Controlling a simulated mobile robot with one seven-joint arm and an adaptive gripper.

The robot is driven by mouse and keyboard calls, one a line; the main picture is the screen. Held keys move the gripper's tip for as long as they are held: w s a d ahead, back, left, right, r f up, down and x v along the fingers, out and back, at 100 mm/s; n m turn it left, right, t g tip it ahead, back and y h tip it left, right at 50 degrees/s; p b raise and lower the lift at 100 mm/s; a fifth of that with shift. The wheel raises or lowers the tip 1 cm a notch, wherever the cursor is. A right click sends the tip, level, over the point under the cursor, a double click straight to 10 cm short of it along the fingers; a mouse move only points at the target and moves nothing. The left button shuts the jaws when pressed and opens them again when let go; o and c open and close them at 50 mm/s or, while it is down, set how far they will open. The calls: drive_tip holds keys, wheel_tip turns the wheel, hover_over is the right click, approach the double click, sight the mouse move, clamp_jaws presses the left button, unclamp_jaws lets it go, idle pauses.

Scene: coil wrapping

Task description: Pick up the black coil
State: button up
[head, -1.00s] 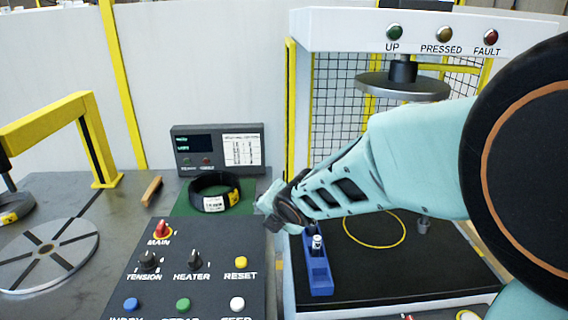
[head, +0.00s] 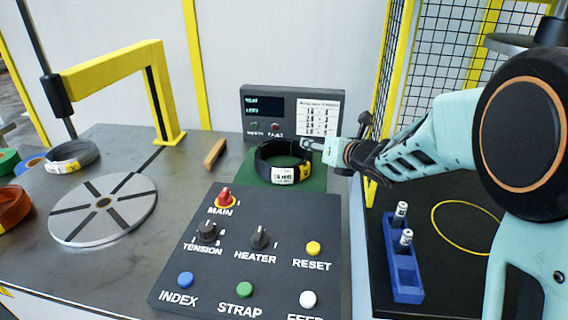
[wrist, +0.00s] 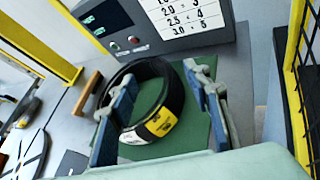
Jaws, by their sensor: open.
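The black coil (head: 268,172) lies on a green mat (head: 313,181) in front of the display unit, with a white label and a yellow label on its side. My gripper (head: 314,147) is at the coil's right rear side in the head view. In the wrist view the black coil (wrist: 172,88) shows between the two open fingers of my gripper (wrist: 160,100), with the left finger overlapping the ring's left part. The right finger stands to the right of the ring. I cannot tell whether either finger touches it.
A control panel (head: 222,268) with knobs and buttons lies in front of the mat. The display unit (head: 290,118) stands close behind. A round slotted turntable (head: 130,206) and yellow arm (head: 120,70) are left. A blue holder (head: 392,262) and cage are right.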

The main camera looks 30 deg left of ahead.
sight(310, 153)
wheel_tip(310, 153, down, 4)
drive_tip(key=shift+f+b, duration=0.15)
drive_tip(key=shift+b, duration=0.15)
drive_tip(key=shift+x, duration=3.75)
drive_tip(key=shift+c, duration=0.7)
clamp_jaws()
drive_tip(key=shift+w+a+r, duration=0.1)
drive_tip(key=shift+r, duration=0.25)
